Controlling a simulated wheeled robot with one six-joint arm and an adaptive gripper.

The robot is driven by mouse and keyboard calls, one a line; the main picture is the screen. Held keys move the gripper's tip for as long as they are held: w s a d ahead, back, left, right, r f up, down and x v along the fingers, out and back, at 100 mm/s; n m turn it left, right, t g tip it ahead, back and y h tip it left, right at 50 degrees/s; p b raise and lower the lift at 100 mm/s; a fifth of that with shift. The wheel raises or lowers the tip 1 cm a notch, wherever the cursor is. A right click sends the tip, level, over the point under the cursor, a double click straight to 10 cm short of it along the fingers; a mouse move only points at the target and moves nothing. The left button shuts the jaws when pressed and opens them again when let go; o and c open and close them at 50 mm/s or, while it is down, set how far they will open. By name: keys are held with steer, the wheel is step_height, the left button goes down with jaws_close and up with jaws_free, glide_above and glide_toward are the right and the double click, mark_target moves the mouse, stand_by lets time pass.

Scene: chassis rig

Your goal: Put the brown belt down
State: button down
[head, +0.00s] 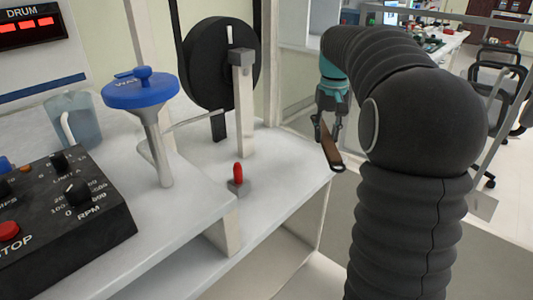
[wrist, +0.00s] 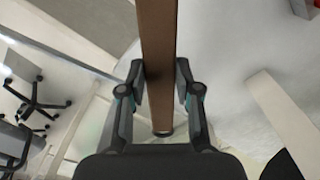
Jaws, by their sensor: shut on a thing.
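The brown belt (head: 330,149) is a flat brown strip with a dark end, hanging tilted below my gripper (head: 333,107) in the head view. In the wrist view the brown belt (wrist: 158,50) runs from the top edge down between the fingers of my gripper (wrist: 160,88), which are shut on it. In the head view the belt is off the right edge of the white bench (head: 285,195), apart from it as far as I can see. My arm hides part of what lies behind.
The bench carries a red-tipped switch (head: 238,175), a grey post (head: 243,100) before a black wheel (head: 215,70), a blue valve handwheel (head: 140,92), a clear jug (head: 73,122) and a black control box (head: 60,220). The bench's right end is clear. Chairs (head: 495,85) stand behind.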

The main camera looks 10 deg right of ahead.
glide_above(279, 173)
step_height(279, 173, down, 7)
steer(key=shift+d+r+b, duration=0.1)
steer(key=shift+b, duration=0.35)
steer(key=shift+f, duration=2.1)
steer(key=shift+f+b, duration=0.1)
steer(key=shift+b, duration=0.2)
steer(key=c, duration=0.8)
jaws_free()
